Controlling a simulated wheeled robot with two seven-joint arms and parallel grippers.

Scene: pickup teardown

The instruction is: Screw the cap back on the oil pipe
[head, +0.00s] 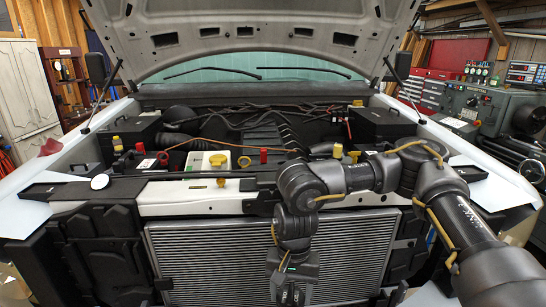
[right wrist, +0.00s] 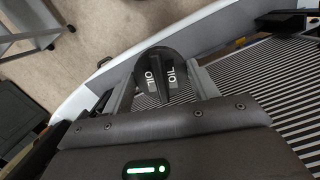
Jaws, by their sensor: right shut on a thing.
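My right gripper (head: 291,297) hangs in front of the radiator, at the bottom edge of the head view. In the right wrist view its two fingers (right wrist: 165,88) are shut on a round black cap marked OIL (right wrist: 167,72). The cap is held clear of the engine, over the gap between the radiator and the floor. In the head view the cap itself cannot be made out. I cannot tell which opening in the engine bay is the oil pipe; my right arm covers part of the bay's front. My left gripper is not in view.
The radiator (head: 180,250) stands below the white front crossbar (head: 165,200). Behind it are a cream tank (head: 206,163), a red cap (head: 263,155), a yellow cap (head: 338,150) and hoses. The raised hood (head: 250,25) is overhead. A lathe (head: 480,110) stands at right.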

